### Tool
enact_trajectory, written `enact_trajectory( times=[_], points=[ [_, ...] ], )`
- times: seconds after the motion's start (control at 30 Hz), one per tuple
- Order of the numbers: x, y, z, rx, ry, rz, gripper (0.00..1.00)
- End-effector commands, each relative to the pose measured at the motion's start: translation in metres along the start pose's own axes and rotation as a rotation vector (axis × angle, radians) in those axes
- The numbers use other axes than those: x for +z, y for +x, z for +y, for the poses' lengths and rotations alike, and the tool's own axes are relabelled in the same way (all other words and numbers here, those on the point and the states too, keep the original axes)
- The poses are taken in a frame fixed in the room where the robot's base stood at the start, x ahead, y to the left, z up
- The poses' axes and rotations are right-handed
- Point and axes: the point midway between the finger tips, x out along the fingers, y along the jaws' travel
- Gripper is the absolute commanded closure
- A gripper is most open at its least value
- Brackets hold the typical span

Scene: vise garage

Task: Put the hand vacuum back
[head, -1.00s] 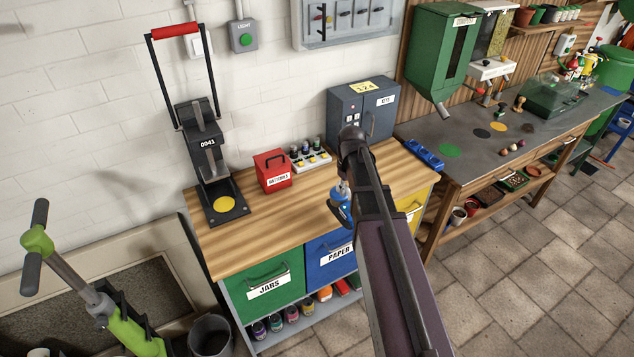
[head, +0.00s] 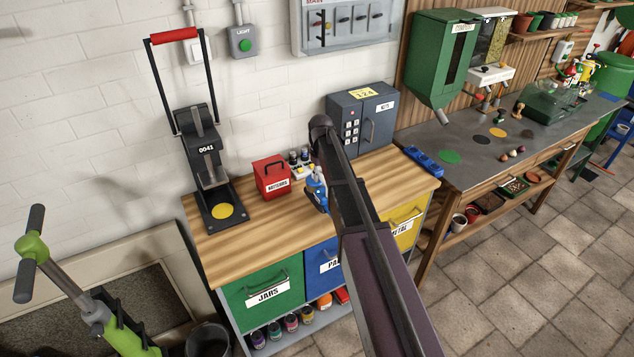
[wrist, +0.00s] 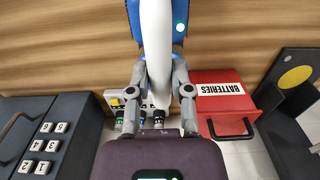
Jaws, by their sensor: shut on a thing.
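The hand vacuum (head: 317,196) is blue and white and hangs above the wooden bench top, in front of the small rack of jars. In the wrist view its white body and blue sides (wrist: 154,35) fill the upper middle, with a small lit spot. My gripper (wrist: 162,75) is shut on the vacuum, one grey finger on each side of the white part. In the head view my arm hides most of the gripper and part of the vacuum. I cannot tell whether the vacuum touches the bench.
A red batteries box (head: 272,177) stands left of the vacuum, with the jar rack (head: 300,168) behind. A grey keypad cabinet (head: 362,118) stands to the right. A black lever press (head: 208,165) is at the bench's left. A blue holder (head: 425,161) lies at the right end. The front-left bench top is clear.

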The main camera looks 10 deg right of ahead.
Motion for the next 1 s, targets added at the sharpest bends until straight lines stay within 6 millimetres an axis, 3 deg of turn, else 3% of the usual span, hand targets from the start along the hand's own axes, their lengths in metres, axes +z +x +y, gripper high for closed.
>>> enact_trajectory(
  times=[0.37, 0.6, 1.0],
  points=[
    [-0.001, 0.0, -0.001, 0.0, 0.0, 0.0, 1.0],
    [-0.018, 0.002, -0.002, 0.0, -0.001, 0.0, 1.0],
    [-0.014, 0.033, -0.002, 0.0, -0.001, 0.0, 1.0]
  ],
)
